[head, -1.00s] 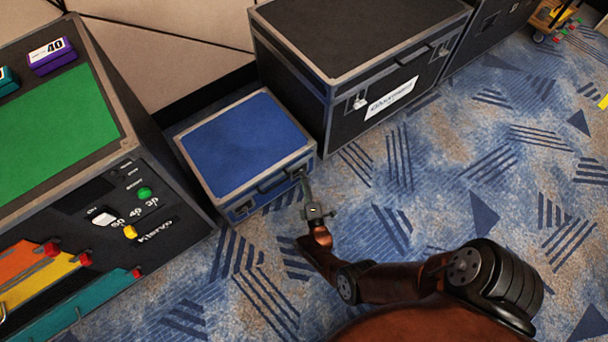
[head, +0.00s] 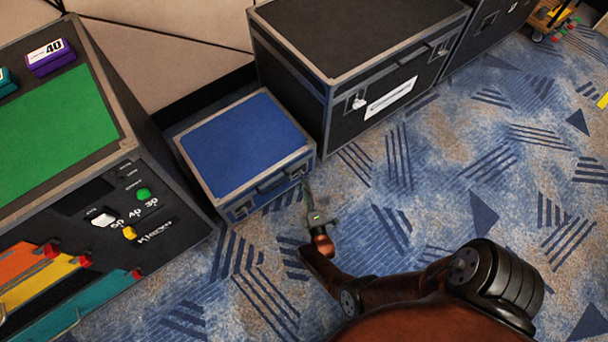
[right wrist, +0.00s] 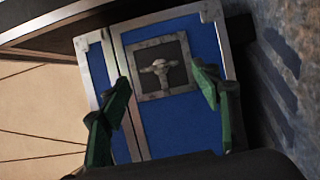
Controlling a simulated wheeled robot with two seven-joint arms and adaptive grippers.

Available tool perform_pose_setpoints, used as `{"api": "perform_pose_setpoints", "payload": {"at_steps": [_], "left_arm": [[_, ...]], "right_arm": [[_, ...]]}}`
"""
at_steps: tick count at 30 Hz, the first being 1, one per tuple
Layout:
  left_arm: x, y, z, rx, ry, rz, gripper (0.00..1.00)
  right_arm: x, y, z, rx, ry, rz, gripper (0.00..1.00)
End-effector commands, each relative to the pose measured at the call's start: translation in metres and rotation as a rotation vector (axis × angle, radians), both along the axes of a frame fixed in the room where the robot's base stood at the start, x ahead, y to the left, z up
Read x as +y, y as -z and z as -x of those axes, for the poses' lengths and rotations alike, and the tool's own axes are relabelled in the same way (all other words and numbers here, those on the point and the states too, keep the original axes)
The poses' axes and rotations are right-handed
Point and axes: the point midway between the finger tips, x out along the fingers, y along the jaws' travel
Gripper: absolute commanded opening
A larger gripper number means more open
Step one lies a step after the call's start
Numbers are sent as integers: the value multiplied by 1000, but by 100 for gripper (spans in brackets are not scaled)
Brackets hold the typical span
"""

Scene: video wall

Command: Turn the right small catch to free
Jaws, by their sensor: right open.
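The small blue case (head: 243,144) with grey metal edges stands on the carpet between the two larger cases. Its right small catch (right wrist: 160,69) shows in the right wrist view as a grey butterfly-shaped piece in a dark square recess with a metal frame. My right gripper (head: 306,186) is at the front right of the blue case. In the right wrist view its two green fingers (right wrist: 163,92) are apart, one on each side below the catch, with nothing between them. They look short of the catch. My left gripper is not in view.
A large black case (head: 372,75) with a white label stands to the right, behind the blue one. A dark console (head: 112,140) with a green top and coloured levers stands at the left. Patterned carpet (head: 420,190) is free in front.

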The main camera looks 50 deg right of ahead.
Motion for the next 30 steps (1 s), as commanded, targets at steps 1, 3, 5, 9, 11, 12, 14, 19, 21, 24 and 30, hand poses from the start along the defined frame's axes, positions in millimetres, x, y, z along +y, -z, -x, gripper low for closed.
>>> {"api": "perform_pose_setpoints", "payload": {"at_steps": [1,3,5,9,11,12,14,19,21,24,30], "left_arm": [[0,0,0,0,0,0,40],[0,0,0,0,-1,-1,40],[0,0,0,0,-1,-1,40],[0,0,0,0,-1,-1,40],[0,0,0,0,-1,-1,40],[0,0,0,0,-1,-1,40],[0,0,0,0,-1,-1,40],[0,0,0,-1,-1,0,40],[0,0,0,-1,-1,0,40],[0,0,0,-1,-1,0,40],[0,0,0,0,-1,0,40]], "right_arm": [[7,1,9,2,0,-2,58],[13,1,18,1,1,-2,58],[18,1,24,2,0,-3,58],[24,1,33,1,-1,-1,58],[25,0,34,1,-1,-1,58],[25,0,35,1,-1,-1,58],[25,0,35,0,-1,0,58],[25,0,35,1,-1,-1,58],[25,1,35,1,-1,-1,58],[25,1,35,1,-1,-1,58],[25,1,35,1,0,-1,58]]}}
